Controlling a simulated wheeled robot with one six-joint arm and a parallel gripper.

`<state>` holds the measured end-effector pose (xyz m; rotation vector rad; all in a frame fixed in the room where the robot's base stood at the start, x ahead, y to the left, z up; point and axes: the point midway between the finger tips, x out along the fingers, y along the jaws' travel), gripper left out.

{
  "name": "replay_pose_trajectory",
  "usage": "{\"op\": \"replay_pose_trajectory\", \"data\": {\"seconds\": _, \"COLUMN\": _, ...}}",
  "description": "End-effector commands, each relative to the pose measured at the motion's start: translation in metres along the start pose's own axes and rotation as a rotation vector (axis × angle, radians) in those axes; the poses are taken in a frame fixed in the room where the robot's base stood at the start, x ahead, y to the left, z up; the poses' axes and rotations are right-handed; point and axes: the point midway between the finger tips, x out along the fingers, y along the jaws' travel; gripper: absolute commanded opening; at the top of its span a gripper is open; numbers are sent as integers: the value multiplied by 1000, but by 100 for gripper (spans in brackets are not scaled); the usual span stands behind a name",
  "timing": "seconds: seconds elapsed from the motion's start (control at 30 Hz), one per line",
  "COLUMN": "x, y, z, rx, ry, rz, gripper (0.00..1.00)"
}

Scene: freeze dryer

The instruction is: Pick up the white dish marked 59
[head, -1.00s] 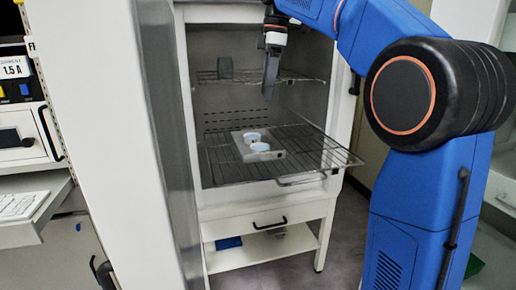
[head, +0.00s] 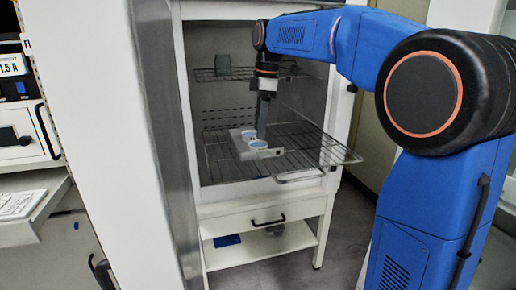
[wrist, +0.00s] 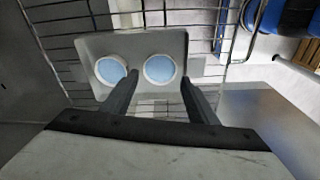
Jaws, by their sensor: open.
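Two round white dishes with pale blue tops sit side by side in a light grey tray (wrist: 150,43) on the pulled-out wire rack. In the wrist view they are the left dish (wrist: 109,70) and the right dish (wrist: 159,68). No number is readable, so I cannot tell which is marked 59. My gripper (wrist: 159,79) is open and empty. Its left fingertip shows near the gap between the dishes, its right fingertip just right of the right dish. In the head view my gripper (head: 261,136) hangs over the tray and partly hides the dishes.
The wire rack (head: 310,146) sticks out of the dryer chamber, bare to the right of the tray. The open door (head: 155,120) stands at left.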

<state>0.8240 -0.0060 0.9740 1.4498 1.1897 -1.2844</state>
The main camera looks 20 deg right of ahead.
Motion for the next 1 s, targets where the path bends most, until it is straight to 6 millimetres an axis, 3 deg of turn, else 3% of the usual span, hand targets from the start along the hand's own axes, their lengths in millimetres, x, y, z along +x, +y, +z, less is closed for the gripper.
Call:
{"op": "replay_pose_trajectory", "data": {"seconds": 0.33, "x": 42, "y": 0, "z": 2, "rx": 0, "ry": 0, "rz": -1, "gripper": 54}}
{"op": "replay_pose_trajectory", "data": {"seconds": 0.67, "x": 50, "y": 0, "z": 2, "rx": 0, "ry": 0, "rz": 0, "gripper": 54}}
{"op": "replay_pose_trajectory", "data": {"seconds": 0.8, "x": 50, "y": 0, "z": 2, "rx": 0, "ry": 0, "rz": 0, "gripper": 27}}
{"op": "replay_pose_trajectory", "data": {"seconds": 1.0, "x": 49, "y": 0, "z": 2, "rx": 0, "ry": 0, "rz": 0, "gripper": 27}}
